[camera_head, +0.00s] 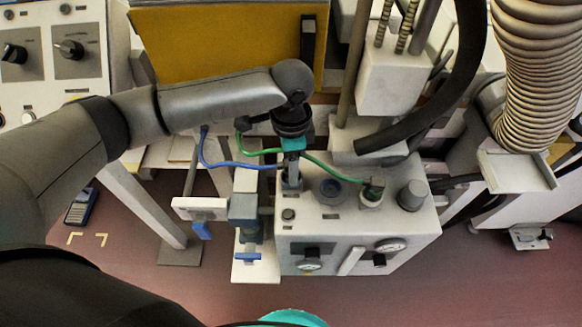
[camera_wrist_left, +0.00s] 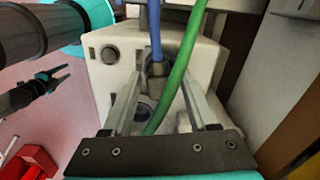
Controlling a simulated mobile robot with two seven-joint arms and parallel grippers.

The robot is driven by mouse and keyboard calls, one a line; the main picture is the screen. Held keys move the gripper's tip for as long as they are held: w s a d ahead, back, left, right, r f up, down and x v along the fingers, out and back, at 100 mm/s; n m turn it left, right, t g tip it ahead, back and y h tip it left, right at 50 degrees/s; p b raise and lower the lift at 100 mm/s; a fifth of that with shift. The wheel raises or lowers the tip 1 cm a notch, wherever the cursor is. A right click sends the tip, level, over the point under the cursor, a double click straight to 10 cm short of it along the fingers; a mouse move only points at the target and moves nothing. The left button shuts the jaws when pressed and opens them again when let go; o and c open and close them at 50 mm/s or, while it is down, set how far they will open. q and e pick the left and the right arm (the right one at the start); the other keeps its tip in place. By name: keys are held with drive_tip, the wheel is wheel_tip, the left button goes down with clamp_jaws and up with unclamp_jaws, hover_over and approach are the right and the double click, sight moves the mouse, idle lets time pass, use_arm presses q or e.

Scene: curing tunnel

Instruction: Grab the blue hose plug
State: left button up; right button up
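The blue hose ends at a grey plug (camera_wrist_left: 157,68) in the top of a white box; the hose (camera_wrist_left: 154,25) rises from it in the left wrist view. In the head view the blue hose (camera_head: 225,163) runs from the left to my left gripper (camera_head: 291,182), which points down at the box and hides the plug. In the left wrist view my left gripper (camera_wrist_left: 160,82) has its fingers apart, on either side of the plug, with no clear contact. A dark gripper, seemingly my right one (camera_wrist_left: 48,82), shows small at the left; its opening is unclear.
A green hose (camera_wrist_left: 175,75) passes between the fingers, close to the camera, and ends at another fitting (camera_head: 372,192). The white box (camera_head: 330,235) has gauges in front and a grey knob (camera_head: 411,195). A black hose (camera_head: 425,115) and a ribbed duct (camera_head: 540,70) stand right.

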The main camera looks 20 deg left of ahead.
use_arm(q)
clamp_jaws()
drive_tip(key=shift+r, duration=0.15)
idle(0.4)
